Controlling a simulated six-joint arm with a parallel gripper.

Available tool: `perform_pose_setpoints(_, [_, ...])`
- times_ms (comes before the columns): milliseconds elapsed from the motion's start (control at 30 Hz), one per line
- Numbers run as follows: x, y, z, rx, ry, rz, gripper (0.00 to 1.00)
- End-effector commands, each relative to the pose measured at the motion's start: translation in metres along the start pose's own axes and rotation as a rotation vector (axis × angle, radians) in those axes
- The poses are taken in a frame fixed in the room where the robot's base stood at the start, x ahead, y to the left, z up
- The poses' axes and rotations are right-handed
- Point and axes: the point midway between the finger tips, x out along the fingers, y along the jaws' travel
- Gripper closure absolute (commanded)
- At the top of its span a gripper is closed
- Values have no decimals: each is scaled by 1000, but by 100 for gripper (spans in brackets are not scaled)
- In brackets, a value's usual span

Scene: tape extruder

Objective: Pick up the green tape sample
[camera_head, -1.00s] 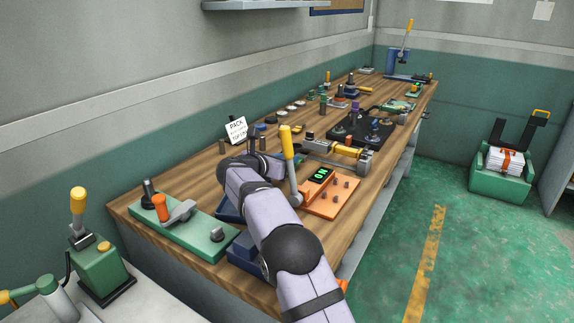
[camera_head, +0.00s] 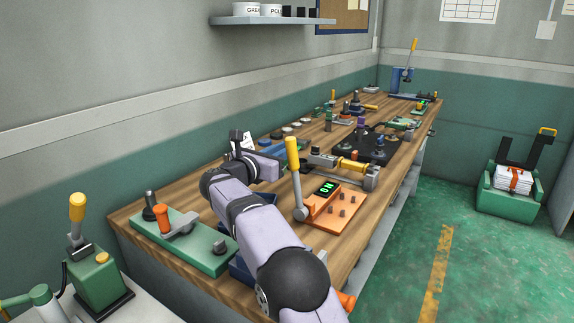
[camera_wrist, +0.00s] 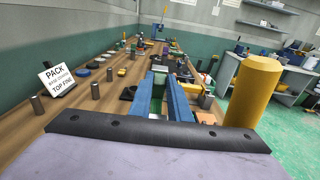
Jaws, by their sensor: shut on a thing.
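My gripper (camera_wrist: 164,78) shows in the wrist view as two long blue fingers reaching forward over the bench. In the head view the dark end of my arm is raised above the bench by the white sign, and the fingertips are hard to make out.
The white PACK sign (camera_wrist: 61,80) stands at the left. An orange device (camera_head: 333,207) with a yellow lever and green display stands right of my arm. A green fixture (camera_head: 190,240) is at the near left. Small discs and posts line the wall side. The shelf (camera_head: 270,21) is high up.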

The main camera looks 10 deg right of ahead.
Motion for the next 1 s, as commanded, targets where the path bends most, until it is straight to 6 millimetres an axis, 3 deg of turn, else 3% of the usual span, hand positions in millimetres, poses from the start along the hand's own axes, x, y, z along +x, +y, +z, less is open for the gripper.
perform_pose_setpoints(67, [-6,0,18,4,-1,1,100])
perform_pose_setpoints(667, [-169,1,4,1,1,5,100])
perform_pose_setpoints(733, [-177,0,15,8,55,0,100])
perform_pose_setpoints(1000, [-204,0,22,2,227,0,100])
